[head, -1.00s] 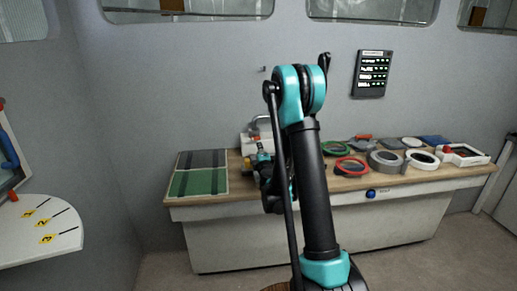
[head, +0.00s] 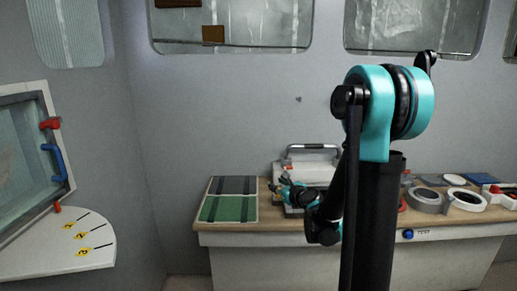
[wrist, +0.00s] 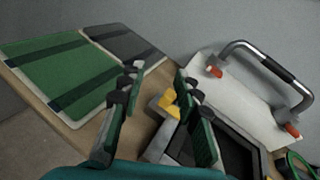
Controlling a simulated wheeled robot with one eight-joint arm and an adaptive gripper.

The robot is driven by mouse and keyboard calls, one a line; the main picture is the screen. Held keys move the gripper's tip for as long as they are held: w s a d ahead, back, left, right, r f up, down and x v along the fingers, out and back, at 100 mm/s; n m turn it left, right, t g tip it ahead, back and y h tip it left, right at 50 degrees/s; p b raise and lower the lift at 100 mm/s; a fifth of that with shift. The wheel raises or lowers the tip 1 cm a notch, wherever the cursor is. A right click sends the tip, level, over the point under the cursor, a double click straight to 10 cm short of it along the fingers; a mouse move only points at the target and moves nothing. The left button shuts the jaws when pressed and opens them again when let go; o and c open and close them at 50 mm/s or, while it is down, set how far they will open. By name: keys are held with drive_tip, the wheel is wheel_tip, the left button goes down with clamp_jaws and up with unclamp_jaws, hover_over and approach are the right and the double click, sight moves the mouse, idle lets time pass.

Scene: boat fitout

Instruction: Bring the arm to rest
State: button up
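My arm (head: 372,200) stands up in front of the workbench in the head view, its turquoise elbow (head: 385,105) against the wall. Its forearm reaches down behind to my gripper, which hangs small and partly hidden over the bench. In the wrist view my gripper (wrist: 157,85) has its two dark fingers spread apart with nothing between them. Below the fingers are a dark-framed tray (wrist: 235,150) and a small yellow piece (wrist: 169,105), apart from the fingers as far as I can tell.
The bench (head: 290,232) carries a green and dark mat (head: 228,208) at left, a white handled panel (head: 308,164) behind, and several rings and trays at right. A white shelf with numbered marks (head: 60,245) and a window with a blue handle (head: 55,160) stand at far left.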

drive_tip(key=s+d+f+n+g+h, duration=0.2)
drive_tip(key=s+d+f+n+g, duration=0.1)
drive_tip(key=s+n, duration=0.6)
drive_tip(key=s+d+f+n+g+h, duration=0.2)
drive_tip(key=s+f+n, duration=0.4)
drive_tip(key=s+n, duration=0.4)
drive_tip(key=s+d+f+n+g+h, duration=0.2)
drive_tip(key=s+d+f+n+g, duration=0.2)
drive_tip(key=s+n, duration=0.5)
drive_tip(key=s+d+g, duration=0.1)
drive_tip(key=s+d, duration=0.1)
drive_tip(key=s, duration=0.1)
drive_tip(key=shift+s+f+n, duration=0.2)
drive_tip(key=shift+n, duration=0.2)
